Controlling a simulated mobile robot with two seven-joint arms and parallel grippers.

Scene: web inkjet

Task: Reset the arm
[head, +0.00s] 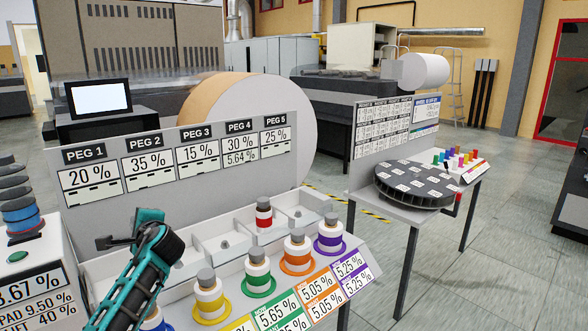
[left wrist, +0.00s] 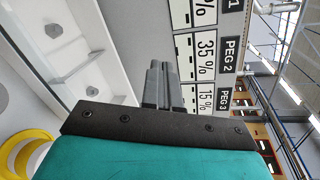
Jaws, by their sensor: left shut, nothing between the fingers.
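My left arm comes in from the bottom left of the head view in teal and black. Its gripper (head: 106,243) is in front of the peg board (head: 165,192), below the PEG 1 and PEG 2 labels. In the left wrist view the gripper (left wrist: 160,68) shows two grey fingers together with nothing held, and the labels lie beyond them. My right gripper is not in view.
A white tray (head: 180,272) of compartments holds a red-banded spool (head: 264,213). Yellow (head: 209,297), green (head: 258,277), orange (head: 297,253) and purple (head: 330,236) spools line its front. A blue one is mostly hidden by my arm. A round black carousel (head: 416,185) stands right.

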